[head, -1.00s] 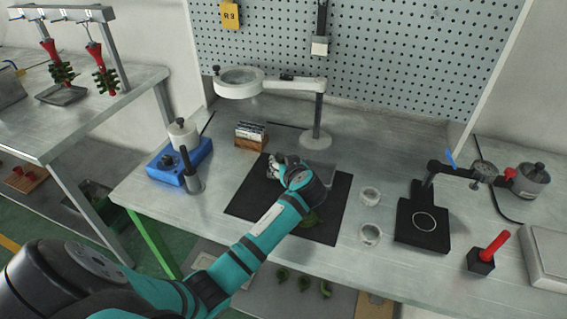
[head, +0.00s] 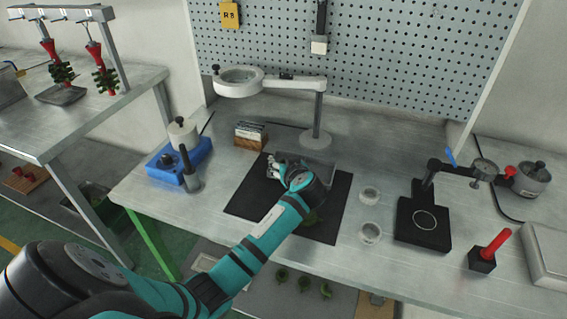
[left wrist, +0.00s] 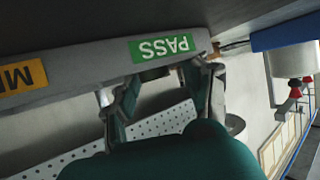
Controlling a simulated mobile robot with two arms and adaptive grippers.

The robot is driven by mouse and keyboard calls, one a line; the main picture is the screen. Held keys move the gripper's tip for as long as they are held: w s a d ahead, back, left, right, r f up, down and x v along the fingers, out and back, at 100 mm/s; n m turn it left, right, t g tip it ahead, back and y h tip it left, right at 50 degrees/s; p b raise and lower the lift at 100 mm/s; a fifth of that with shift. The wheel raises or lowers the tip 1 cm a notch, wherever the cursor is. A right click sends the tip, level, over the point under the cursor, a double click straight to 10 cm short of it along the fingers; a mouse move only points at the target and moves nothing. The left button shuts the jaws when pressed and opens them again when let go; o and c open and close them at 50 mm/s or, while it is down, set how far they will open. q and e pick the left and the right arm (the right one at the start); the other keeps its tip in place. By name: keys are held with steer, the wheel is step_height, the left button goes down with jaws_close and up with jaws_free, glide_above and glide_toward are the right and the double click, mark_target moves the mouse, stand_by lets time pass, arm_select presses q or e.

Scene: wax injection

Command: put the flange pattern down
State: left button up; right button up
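My left gripper (head: 276,168) hangs over the dark mat (head: 246,196), beside a grey tray (head: 318,158). My right gripper is not in view.
A magnifier lamp (head: 317,138) stands behind the mat. A small card box (head: 249,136) and a blue heater unit (head: 172,165) are to the left. Several green parts (head: 304,283) lie below the bench.

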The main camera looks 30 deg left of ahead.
arm_select(q)
steer(key=shift+s+d+f+h, duration=0.1)
steer(key=shift+s+f+h, duration=0.1)
steer(key=shift+f, duration=0.25)
steer(key=shift+s+d+f+h, duration=0.1)
steer(key=shift+s+f, duration=0.05)
steer(key=shift+f, duration=0.3)
steer(key=shift+r, duration=0.25)
steer(key=shift+w+a+r+p, duration=0.1)
steer(key=shift+r+p, duration=0.3)
steer(key=shift+p, duration=0.25)
steer(key=v, duration=1)
steer(key=shift+d+r+b, duration=0.3)
steer(key=shift+b, duration=0.05)
steer(key=shift+s+d+r, duration=0.3)
steer(key=shift+s, duration=0.05)
